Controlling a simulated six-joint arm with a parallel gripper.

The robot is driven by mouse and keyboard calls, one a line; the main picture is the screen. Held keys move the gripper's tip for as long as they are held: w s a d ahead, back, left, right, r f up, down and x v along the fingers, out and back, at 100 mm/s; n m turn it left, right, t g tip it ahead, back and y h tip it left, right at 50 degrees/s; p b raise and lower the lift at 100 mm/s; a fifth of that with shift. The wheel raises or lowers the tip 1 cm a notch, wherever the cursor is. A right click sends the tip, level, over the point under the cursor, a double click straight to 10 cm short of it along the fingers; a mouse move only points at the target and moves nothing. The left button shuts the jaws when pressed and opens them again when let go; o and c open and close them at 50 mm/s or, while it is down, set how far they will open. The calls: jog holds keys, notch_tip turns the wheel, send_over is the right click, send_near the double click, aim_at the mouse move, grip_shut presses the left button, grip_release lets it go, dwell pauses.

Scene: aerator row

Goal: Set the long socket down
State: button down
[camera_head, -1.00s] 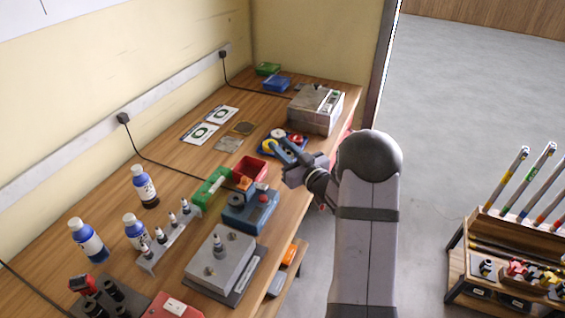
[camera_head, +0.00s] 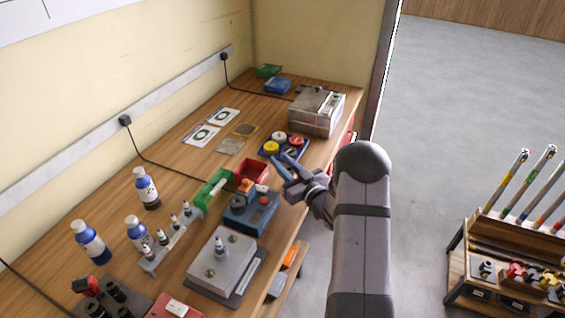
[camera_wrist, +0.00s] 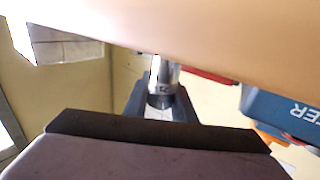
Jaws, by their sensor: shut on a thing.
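The long socket (camera_wrist: 165,75) is a shiny metal cylinder with small dark markings. In the wrist view it stands out between the dark jaws of my gripper (camera_wrist: 160,102), which is shut on it. In the head view my gripper (camera_head: 281,159) is over the right edge of the bench, beside the red bin and the blue tray. I cannot make out the socket there. Its far end is hidden in the wrist view, so I cannot tell whether it touches anything.
A blue tester box (camera_head: 252,213) stands in front of my gripper, with a red bin (camera_head: 250,172) behind it. A blue tray (camera_head: 301,155) with round coloured parts and a grey metal box (camera_head: 318,112) lie farther back. Bottles (camera_head: 90,243) stand at left.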

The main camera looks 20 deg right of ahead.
jog(key=shift+f, duration=0.1)
jog(key=shift+f+b, duration=0.15)
jog(key=shift+b, duration=0.15)
jog(key=c, duration=1.5)
grip_release()
jog(key=shift+p, duration=0.3)
jog(key=b+v, duration=0.1)
jog(key=v, duration=0.2)
jog(key=b+v, duration=0.1)
jog(key=v, duration=0.1)
jog(key=shift+s+f+b, duration=0.3)
jog(key=shift+s+b, duration=0.05)
jog(key=shift+o, duration=0.5)
jog(key=shift+v, duration=0.8)
